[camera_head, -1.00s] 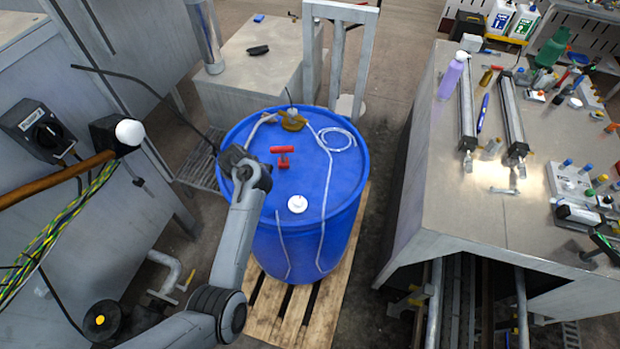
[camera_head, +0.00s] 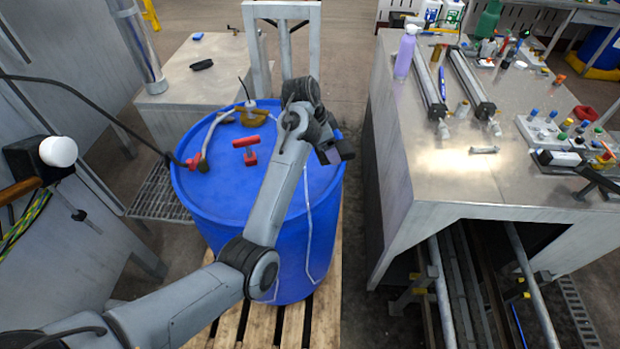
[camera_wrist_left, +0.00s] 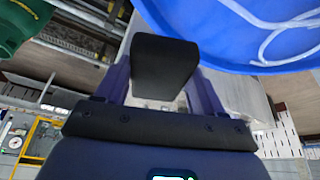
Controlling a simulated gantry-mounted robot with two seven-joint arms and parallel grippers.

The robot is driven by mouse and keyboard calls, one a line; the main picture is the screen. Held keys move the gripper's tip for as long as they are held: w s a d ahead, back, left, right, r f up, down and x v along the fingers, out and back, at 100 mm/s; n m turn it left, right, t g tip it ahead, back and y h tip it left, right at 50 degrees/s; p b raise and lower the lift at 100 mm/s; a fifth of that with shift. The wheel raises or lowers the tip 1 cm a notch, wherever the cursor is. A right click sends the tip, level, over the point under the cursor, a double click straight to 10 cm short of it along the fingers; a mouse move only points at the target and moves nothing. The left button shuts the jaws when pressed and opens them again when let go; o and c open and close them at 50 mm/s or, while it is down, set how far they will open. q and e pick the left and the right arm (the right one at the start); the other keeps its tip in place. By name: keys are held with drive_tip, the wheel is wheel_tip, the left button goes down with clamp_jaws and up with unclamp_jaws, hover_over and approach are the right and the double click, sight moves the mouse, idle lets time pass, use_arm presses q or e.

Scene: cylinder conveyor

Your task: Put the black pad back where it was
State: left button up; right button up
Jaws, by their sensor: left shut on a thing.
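My left gripper (camera_head: 336,152) hangs over the right edge of the blue drum, its arm reaching across the drum top. In the left wrist view the gripper (camera_wrist_left: 163,85) is shut on a black block-shaped piece, which appears to be the black pad (camera_wrist_left: 163,62), held between two purple fingers. In the head view the pad is hard to tell apart from the dark gripper. A similar small black item (camera_head: 202,65) lies on the grey box behind the drum. My right gripper is not in view.
The blue drum (camera_head: 205,200) stands on a wooden pallet (camera_head: 290,325). A red valve handle (camera_head: 246,150) and hoses are on its lid. A metal workbench (camera_head: 440,175) at the right carries cylinders, a purple bottle (camera_head: 405,52) and small parts. Its near left top is mostly clear.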

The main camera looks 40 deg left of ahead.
use_arm(q)
drive_tip(key=shift+w+a+b, duration=0.25)
drive_tip(key=shift+a+b, duration=0.05)
drive_tip(key=shift+b, duration=0.05)
drive_tip(key=a+f, duration=0.2)
drive_tip(key=a, duration=0.1)
drive_tip(key=s+a+f, duration=0.1)
drive_tip(key=a+f, duration=0.1)
drive_tip(key=a, duration=0.2)
drive_tip(key=s+a+f, duration=0.1)
drive_tip(key=a+f, duration=0.1)
drive_tip(key=a, duration=0.2)
drive_tip(key=shift+s+f, duration=0.1)
drive_tip(key=shift+f, duration=2.25)
drive_tip(key=shift+f, duration=0.2)
drive_tip(key=o, duration=0.9)
drive_tip(key=shift+o, duration=0.2)
drive_tip(key=shift+r, duration=0.1)
